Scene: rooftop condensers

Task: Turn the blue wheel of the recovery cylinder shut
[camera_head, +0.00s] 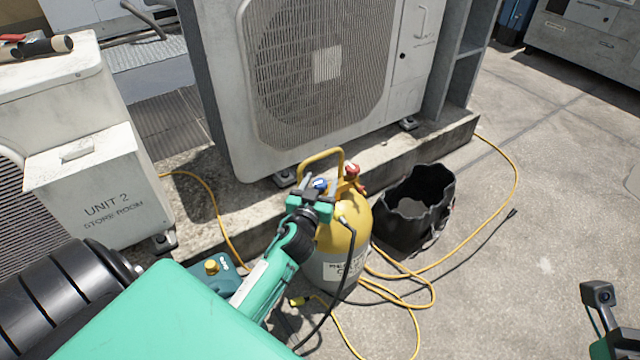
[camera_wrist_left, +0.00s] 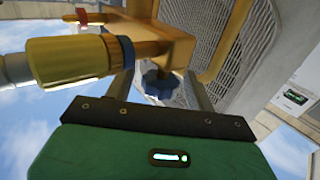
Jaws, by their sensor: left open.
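The recovery cylinder (camera_head: 345,238) stands upright on the roof, yellow above and grey below, with a yellow handle loop on top. Its blue wheel (camera_head: 320,184) is at the top, partly hidden by my left gripper (camera_head: 311,196). In the left wrist view the blue wheel (camera_wrist_left: 160,85) shows between the two open fingers, with a gap on each side, below a brass-coloured valve body (camera_wrist_left: 150,45). A red wheel (camera_head: 352,171) sits on the cylinder's other valve. Of my right arm, only a small part shows at the lower right; its fingers are out of view.
A black bucket-like bag (camera_head: 415,208) stands right of the cylinder. Yellow hose (camera_head: 430,287) and black cable loop over the floor. A condenser (camera_head: 320,80) stands behind on a concrete plinth. A teal device (camera_head: 217,272) lies left.

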